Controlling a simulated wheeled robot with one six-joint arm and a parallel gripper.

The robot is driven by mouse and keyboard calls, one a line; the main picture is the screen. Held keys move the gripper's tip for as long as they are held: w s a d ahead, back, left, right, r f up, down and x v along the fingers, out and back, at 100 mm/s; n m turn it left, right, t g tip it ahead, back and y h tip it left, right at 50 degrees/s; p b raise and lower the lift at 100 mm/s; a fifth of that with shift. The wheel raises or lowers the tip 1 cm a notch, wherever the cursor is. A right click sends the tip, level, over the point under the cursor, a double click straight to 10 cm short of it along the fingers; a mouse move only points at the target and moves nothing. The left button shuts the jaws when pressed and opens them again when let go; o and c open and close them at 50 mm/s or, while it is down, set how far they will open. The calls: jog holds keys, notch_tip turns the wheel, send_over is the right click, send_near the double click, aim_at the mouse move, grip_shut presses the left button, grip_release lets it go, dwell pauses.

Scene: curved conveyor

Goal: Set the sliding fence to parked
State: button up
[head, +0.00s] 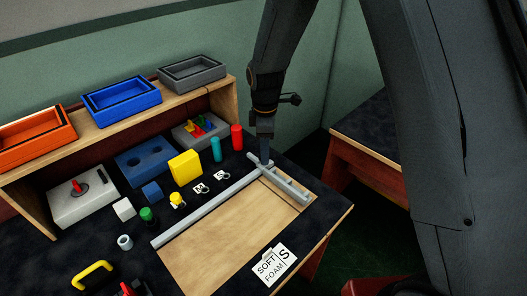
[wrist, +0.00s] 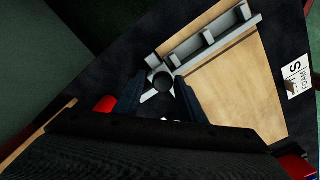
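A long grey bar (head: 205,208), which looks like the sliding fence, lies along the wooden board (head: 225,240). Its far end meets a shorter grey rail with crosspieces (head: 287,183); the rail also shows in the wrist view (wrist: 212,40). My gripper (head: 265,161) points down at this junction. In the wrist view, my gripper's (wrist: 161,85) dark fingers stand apart on either side of a dark round knob (wrist: 163,82). Gaps seem to show beside the knob. I cannot tell whether the fingers touch it. Much of the bar is hidden behind my gripper there.
A red cylinder (head: 237,137), a teal cylinder (head: 216,149) and a yellow block (head: 186,165) stand left of my gripper. A foam label card (head: 274,264) lies in front of the board. Orange, blue and grey trays sit on the shelf (head: 118,127) behind.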

jog(key=shift+o, duration=0.4)
jog(key=shift+s, duration=0.1)
jog(key=shift+r+b, duration=0.65)
jog(key=shift+r, duration=3.2)
jog(key=s+d+r+m, duration=0.1)
jog(key=s+d+m, duration=1.6)
jog(key=s, duration=0.3)
jog(key=shift+s+d+m, duration=0.15)
jog(key=shift+d+m, duration=0.25)
jog(key=shift+d, duration=0.3)
jog(key=shift+r, duration=0.1)
